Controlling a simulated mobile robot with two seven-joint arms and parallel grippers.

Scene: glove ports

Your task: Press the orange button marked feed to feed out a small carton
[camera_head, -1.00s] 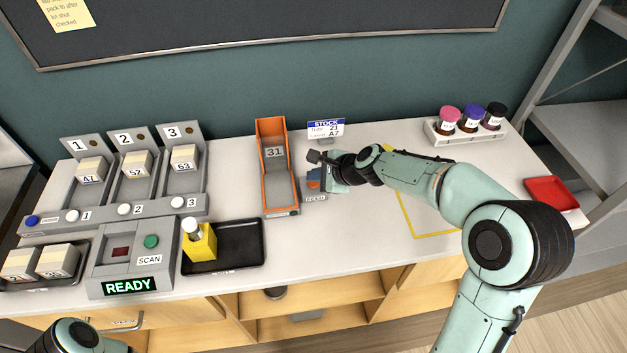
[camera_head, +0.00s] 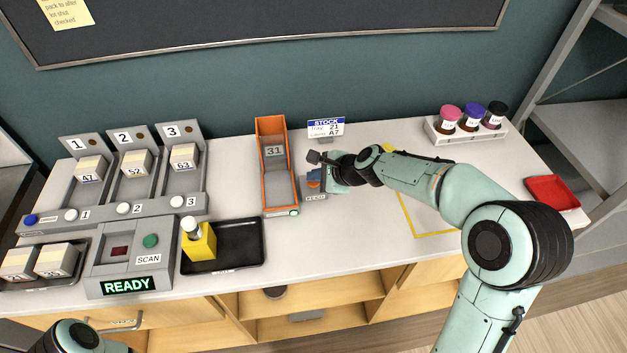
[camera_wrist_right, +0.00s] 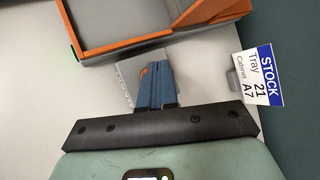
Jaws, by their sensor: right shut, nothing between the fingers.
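My right gripper (camera_head: 313,183) is shut and empty, with its fingertips down at the small grey feed box (camera_head: 316,196) on the bench. In the right wrist view its blue fingers (camera_wrist_right: 155,88) lie together over the grey box (camera_wrist_right: 128,75). Only a sliver of the orange button (camera_wrist_right: 146,70) shows beside the fingertips; the rest is hidden, and I cannot tell how far it is pressed. Left of it stands the orange-sided chute (camera_head: 262,180) marked 31, with a green light (camera_head: 293,212) at its front. Its lower floor is bare. My left gripper is out of view.
The STOCK sign (camera_head: 326,128) stands close behind the gripper. Numbered lanes with cartons are further left. A jar rack (camera_head: 465,137) and red tray (camera_head: 552,192) are right.

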